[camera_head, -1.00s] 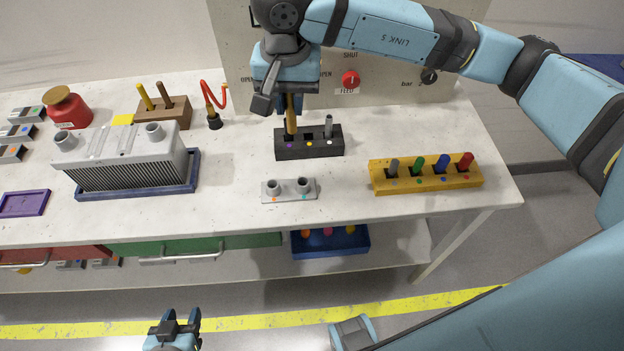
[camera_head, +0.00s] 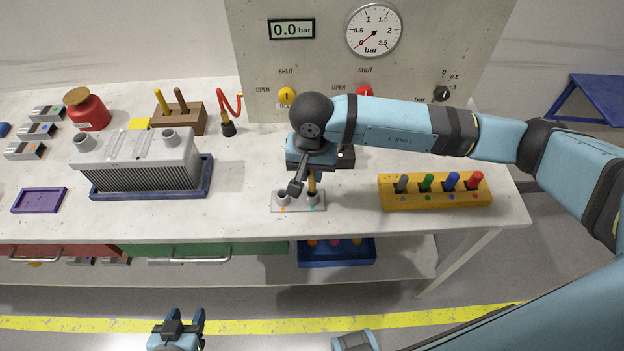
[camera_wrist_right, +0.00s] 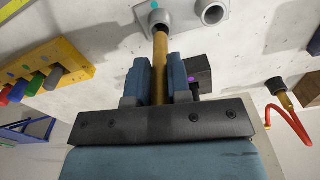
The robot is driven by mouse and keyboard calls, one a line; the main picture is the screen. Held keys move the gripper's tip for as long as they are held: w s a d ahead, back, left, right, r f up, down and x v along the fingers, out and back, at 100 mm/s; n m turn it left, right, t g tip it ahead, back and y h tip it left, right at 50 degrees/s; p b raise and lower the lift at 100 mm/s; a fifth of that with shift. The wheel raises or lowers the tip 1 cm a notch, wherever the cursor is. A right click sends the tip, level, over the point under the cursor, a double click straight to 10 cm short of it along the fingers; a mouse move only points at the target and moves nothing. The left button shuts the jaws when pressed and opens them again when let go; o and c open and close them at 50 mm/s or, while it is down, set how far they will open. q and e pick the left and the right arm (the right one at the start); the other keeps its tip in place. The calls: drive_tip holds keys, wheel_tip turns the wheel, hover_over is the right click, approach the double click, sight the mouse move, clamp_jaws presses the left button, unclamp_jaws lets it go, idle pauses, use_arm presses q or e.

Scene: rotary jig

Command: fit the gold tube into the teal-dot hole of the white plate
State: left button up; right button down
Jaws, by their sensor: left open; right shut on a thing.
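The white plate (camera_head: 276,207) lies on the table with two raised round sockets, an orange dot by the left one and a teal dot by the right one. My right gripper (camera_head: 313,174) is shut on the gold tube (camera_head: 312,187) and holds it over the teal-dot socket. In the right wrist view, the gold tube (camera_wrist_right: 160,65) runs between the fingers to the teal-dot hole (camera_wrist_right: 160,18) of the plate (camera_wrist_right: 184,8). Its tip overlaps the opening; I cannot tell how deep it sits. My left gripper (camera_head: 181,324) is open and empty, low in front of the table.
A black block (camera_head: 346,158) is mostly hidden behind my right gripper. A yellow block (camera_head: 435,199) with coloured pegs stands to the right. A grey finned unit (camera_head: 137,165) sits in a blue tray to the left. A gauge panel (camera_head: 300,60) rises behind.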

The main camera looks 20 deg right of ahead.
sight(312, 191)
wheel_tip(312, 191, down, 4)
drive_tip(key=shift+f, duration=0.1)
drive_tip(key=shift+f, duration=0.15)
drive_tip(key=c, duration=1.1)
unclamp_jaws()
drive_tip(key=shift+o, duration=0.2)
drive_tip(key=shift+r, duration=0.2)
wheel_tip(312, 191, up, 12)
drive_tip(key=shift+b, duration=0.45)
